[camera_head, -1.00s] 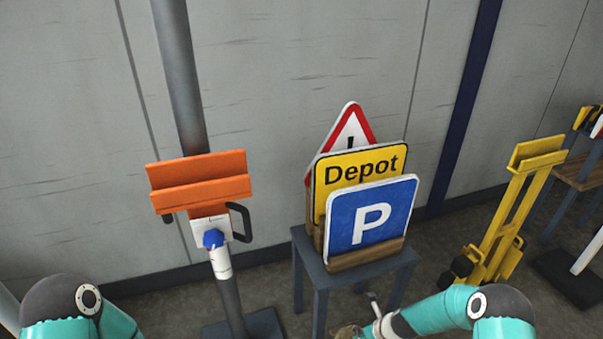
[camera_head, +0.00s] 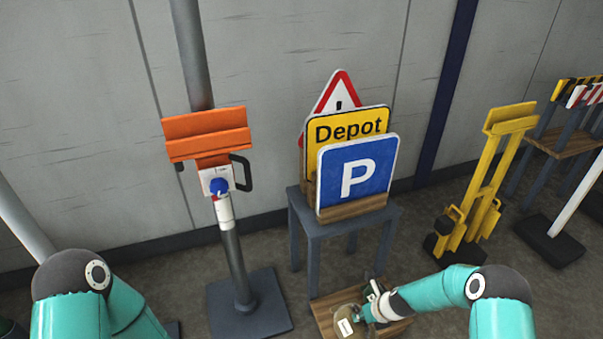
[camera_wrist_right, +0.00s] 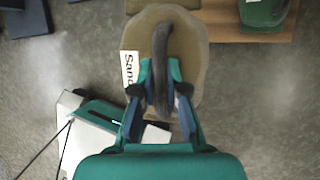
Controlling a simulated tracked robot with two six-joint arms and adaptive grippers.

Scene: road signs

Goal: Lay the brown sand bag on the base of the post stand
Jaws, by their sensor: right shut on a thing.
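The brown sand bag (camera_head: 345,325) shows at the bottom edge of the head view, partly cut off. In the right wrist view the sand bag (camera_wrist_right: 190,48) has a white "Sand" label and a dark strap handle. My right gripper (camera_wrist_right: 160,82) is shut on that handle. In the head view my right gripper (camera_head: 372,302) is beside the bag, over the wooden platform; I cannot tell whether the bag still touches it. The post stand's flat dark base (camera_head: 262,315) is on the floor to the left. My left gripper is out of view.
The wooden platform (camera_head: 398,329) is low, in front of the grey table (camera_head: 325,228) with signs. The stand's post (camera_head: 236,262) rises from its base, with an orange holder (camera_head: 207,137) on top. The base top looks clear.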

